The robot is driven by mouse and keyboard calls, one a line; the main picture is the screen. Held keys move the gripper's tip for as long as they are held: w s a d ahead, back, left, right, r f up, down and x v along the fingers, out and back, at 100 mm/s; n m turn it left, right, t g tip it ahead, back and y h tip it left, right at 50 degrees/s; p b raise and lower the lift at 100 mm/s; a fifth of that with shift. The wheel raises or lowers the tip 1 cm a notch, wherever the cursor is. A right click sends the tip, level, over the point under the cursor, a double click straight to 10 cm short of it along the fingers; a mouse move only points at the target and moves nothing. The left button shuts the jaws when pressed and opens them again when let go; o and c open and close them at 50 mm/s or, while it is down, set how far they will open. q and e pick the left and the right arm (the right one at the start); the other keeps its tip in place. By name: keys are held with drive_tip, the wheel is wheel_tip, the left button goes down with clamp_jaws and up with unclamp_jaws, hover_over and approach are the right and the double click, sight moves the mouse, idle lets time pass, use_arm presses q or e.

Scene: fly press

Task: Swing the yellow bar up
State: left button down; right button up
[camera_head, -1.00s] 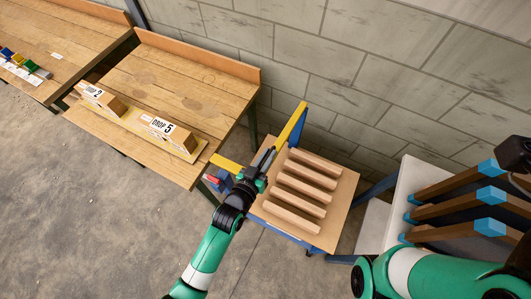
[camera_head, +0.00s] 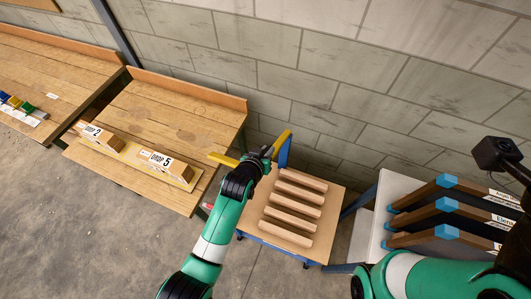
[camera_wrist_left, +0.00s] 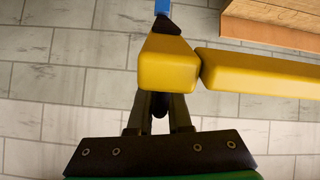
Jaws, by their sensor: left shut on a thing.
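The yellow bar shows in the head view as a left piece (camera_head: 222,159) and a right piece (camera_head: 283,141), with my gripper covering the stretch between them. My left gripper (camera_head: 264,154) is at the bar, above the back left corner of the slatted stand. In the left wrist view the gripper (camera_wrist_left: 160,98) is shut on a thick yellow block of the bar (camera_wrist_left: 168,62). A longer yellow piece (camera_wrist_left: 265,73) runs to the right from it. A blue post (camera_head: 284,153) stands behind the gripper. My right arm is at the lower right; its gripper is not seen.
A workbench (camera_head: 160,110) with boxes marked "DROP" is at left. A white rack (camera_head: 365,238) holding brown bars stands at right. A block wall (camera_head: 330,60) is close behind.

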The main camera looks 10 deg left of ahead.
use_arm(q)
drive_tip(key=c, duration=0.9)
unclamp_jaws()
drive_tip(key=shift+d+f, duration=0.1)
drive_tip(key=shift+s, duration=0.1)
drive_tip(key=p+v, duration=0.2)
drive_tip(key=v, duration=0.4)
drive_tip(key=shift+s+r+p, duration=0.1)
drive_tip(key=shift+r+p, duration=0.2)
drive_tip(key=shift+r, duration=0.05)
drive_tip(key=p+v, duration=0.4)
drive_tip(key=shift+s+r+p, duration=0.1)
drive_tip(key=shift+r+p, duration=0.1)
drive_tip(key=shift+p, duration=0.1)
drive_tip(key=shift+s+a, duration=0.25)
drive_tip(key=shift+s, duration=0.1)
